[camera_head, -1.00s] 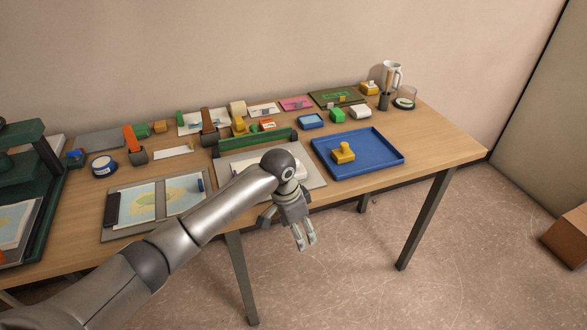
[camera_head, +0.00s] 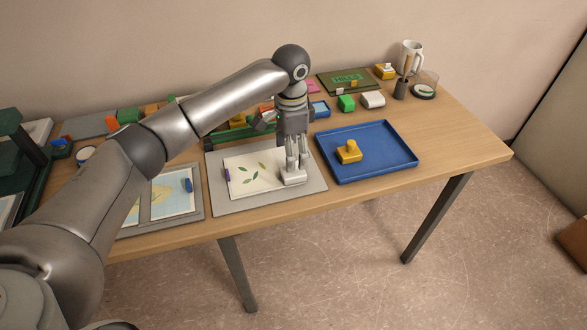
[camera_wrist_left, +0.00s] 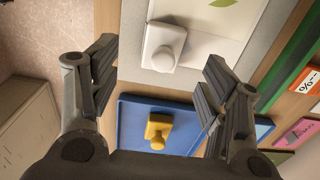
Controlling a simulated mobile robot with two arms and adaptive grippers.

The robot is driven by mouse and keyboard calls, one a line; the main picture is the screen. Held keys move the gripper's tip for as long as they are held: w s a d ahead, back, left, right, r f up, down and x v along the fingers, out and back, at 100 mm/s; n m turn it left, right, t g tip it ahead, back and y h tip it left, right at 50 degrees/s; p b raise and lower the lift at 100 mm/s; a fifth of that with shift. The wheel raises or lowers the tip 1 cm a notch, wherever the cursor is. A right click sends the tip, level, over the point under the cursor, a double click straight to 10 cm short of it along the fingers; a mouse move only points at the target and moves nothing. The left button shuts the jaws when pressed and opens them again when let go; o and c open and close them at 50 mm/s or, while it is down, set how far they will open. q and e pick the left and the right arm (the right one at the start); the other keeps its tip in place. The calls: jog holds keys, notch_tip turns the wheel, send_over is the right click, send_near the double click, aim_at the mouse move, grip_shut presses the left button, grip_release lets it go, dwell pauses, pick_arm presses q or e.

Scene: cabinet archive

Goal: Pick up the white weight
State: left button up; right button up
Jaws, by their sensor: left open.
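The white weight (camera_head: 293,179), a block with a round knob, rests at the right end of a white sheet with green leaf drawings (camera_head: 250,170) on a grey board (camera_head: 228,206). My left gripper (camera_head: 297,162) points down right above the weight, its fingers partly hiding it in the head view. In the left wrist view the weight (camera_wrist_left: 163,46) lies beyond the open, empty fingers (camera_wrist_left: 160,75), between their lines. I cannot tell whether the fingers touch it. My right gripper is not in view.
A blue tray (camera_head: 400,169) with a yellow knobbed block (camera_head: 348,152) stands just right of the board. A purple piece (camera_head: 227,175) lies at the sheet's left end. Behind are a green block (camera_head: 346,103), a white block (camera_head: 372,100) and a mug (camera_head: 411,57). The table's front right is clear.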

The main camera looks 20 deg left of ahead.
aim_at(296, 177)
pick_arm(q)
jog(key=shift+w+f, duration=0.25)
jog(key=shift+f, duration=0.6)
notch_tip(296, 177, down, 4)
jog(key=shift+w+d+f+p, duration=0.1)
jog(key=shift+d+f+p, duration=0.1)
jog(key=shift+p, duration=0.65)
jog(key=shift+a+f, duration=0.1)
jog(key=shift+f, duration=0.05)
jog(key=shift+w, duration=0.1)
jog(key=c, duration=0.4)
jog(key=shift+c, duration=1.3)
jog(key=c, duration=0.7)
grip_shut()
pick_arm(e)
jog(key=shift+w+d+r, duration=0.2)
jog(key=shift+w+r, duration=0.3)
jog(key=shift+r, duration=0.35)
